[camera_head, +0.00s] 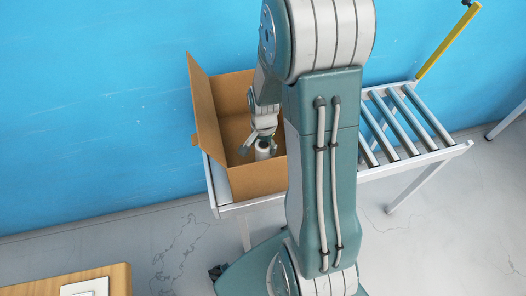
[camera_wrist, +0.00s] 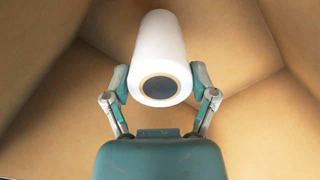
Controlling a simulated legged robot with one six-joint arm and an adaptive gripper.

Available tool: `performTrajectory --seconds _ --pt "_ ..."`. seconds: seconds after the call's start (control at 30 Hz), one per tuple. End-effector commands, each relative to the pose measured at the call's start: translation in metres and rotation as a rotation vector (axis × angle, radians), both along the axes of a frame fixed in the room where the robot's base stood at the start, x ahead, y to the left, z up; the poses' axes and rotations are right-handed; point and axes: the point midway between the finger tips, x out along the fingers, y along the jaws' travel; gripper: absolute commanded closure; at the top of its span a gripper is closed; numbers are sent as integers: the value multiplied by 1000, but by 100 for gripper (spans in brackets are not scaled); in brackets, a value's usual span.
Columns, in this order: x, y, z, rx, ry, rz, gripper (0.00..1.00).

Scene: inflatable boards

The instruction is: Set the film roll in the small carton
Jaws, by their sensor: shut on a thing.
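The film roll (camera_wrist: 159,45) is white with a brown core ring and a dark hole at its near end. My gripper (camera_wrist: 160,85) is shut on it, one finger on each side. Brown cardboard walls surround the roll and gripper in the wrist view. In the head view the open carton (camera_head: 256,184) stands on the conveyor, with a flap raised on its left. My gripper (camera_head: 260,143) reaches down into it, and the top of the film roll (camera_head: 263,153) shows between the fingers. My arm covers the carton's right side. I cannot tell whether the roll touches the carton floor.
A roller conveyor (camera_head: 410,125) runs to the right of the carton, with a yellow bar (camera_head: 448,42) at its far end. A blue wall (camera_head: 95,110) is close behind. A wooden surface (camera_head: 118,280) with a pale item is at the lower left.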

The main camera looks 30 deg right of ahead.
Motion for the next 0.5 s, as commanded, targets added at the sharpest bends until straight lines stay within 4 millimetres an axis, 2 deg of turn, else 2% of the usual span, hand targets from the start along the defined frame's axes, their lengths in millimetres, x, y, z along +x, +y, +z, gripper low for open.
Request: performTrajectory --seconds 0.1,0.2,0.5 --pt "-1 0 -21 2 7 0 84" --pt "-1 0 -32 1 4 0 84" --pt "-1 0 -35 0 1 0 84"
